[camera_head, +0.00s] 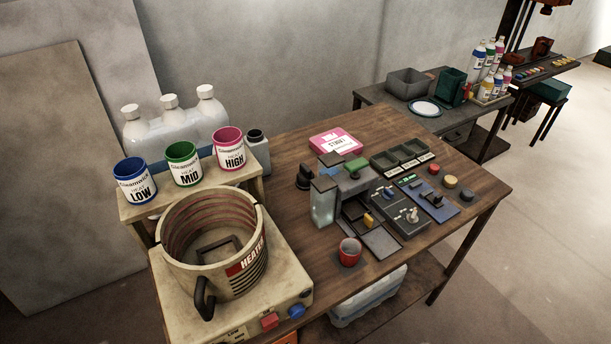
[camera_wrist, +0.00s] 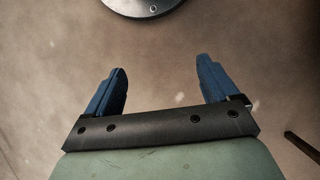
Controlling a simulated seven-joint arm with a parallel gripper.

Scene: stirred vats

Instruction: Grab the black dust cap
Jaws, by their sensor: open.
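A small black piece (camera_head: 304,177) stands on the wooden table at the left of the device cluster, beside a grey block. It may be the black dust cap, but it is too small to be sure. My gripper (camera_wrist: 161,76) shows only in the wrist view. Its two blue fingers are apart with nothing between them, above bare floor. It is away from the table items, and no cap shows in the wrist view.
A large heater pot (camera_head: 213,243) and paint-like cans (camera_head: 185,164) stand at left. Bare floor lies at right.

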